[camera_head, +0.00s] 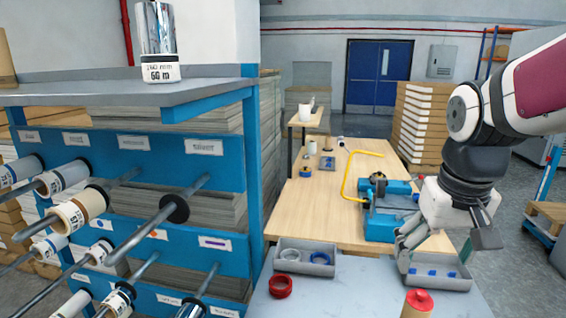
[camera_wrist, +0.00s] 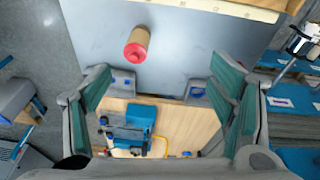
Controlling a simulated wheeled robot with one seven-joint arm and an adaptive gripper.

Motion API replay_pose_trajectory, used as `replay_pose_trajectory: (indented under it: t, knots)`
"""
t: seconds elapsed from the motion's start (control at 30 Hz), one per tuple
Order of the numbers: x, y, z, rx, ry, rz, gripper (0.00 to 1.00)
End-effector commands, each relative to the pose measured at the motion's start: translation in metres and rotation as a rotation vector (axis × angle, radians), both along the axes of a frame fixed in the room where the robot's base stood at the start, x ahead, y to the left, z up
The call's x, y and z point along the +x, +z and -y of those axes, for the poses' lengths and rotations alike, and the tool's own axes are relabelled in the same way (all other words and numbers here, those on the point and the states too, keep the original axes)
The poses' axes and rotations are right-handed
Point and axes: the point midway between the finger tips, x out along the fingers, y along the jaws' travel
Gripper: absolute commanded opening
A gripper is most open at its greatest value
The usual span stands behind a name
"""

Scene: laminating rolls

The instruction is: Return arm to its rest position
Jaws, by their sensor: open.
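My arm hangs in from the right of the head view. My gripper (camera_head: 438,252) points down above the near table and is open. In the wrist view its two fingers (camera_wrist: 163,80) stand wide apart with nothing between them at the tips. A tan roll with a red end cap (camera_head: 418,305) stands at the front edge of the head view, and it shows in the wrist view too (camera_wrist: 138,46). The gripper is apart from it. A grey bin with blue pieces (camera_head: 455,284) lies just below the gripper, partly hidden by a finger.
A blue rack (camera_head: 215,259) with rolls on rods fills the left. A silver roll (camera_head: 157,45) stands on its top shelf. A grey bin with rings (camera_head: 300,268), a red ring (camera_head: 281,287) and a blue machine (camera_head: 385,225) are on the tables. Stacked boxes (camera_head: 423,115) stand behind.

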Motion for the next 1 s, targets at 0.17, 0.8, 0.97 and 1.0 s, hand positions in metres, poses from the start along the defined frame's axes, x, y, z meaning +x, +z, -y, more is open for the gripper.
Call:
replay_pose_trajectory:
  t: [0.17,0.8,0.97,1.0]
  knots:
    - [-0.055,0.013,-0.024,0.001,0.043,0.086,0.77]
    - [-0.131,0.003,-0.049,0.032,0.104,0.205,0.77]
    - [-0.130,0.004,-0.049,0.032,0.104,0.205,0.77]
    - [-0.130,0.004,-0.049,0.031,0.104,0.205,0.77]
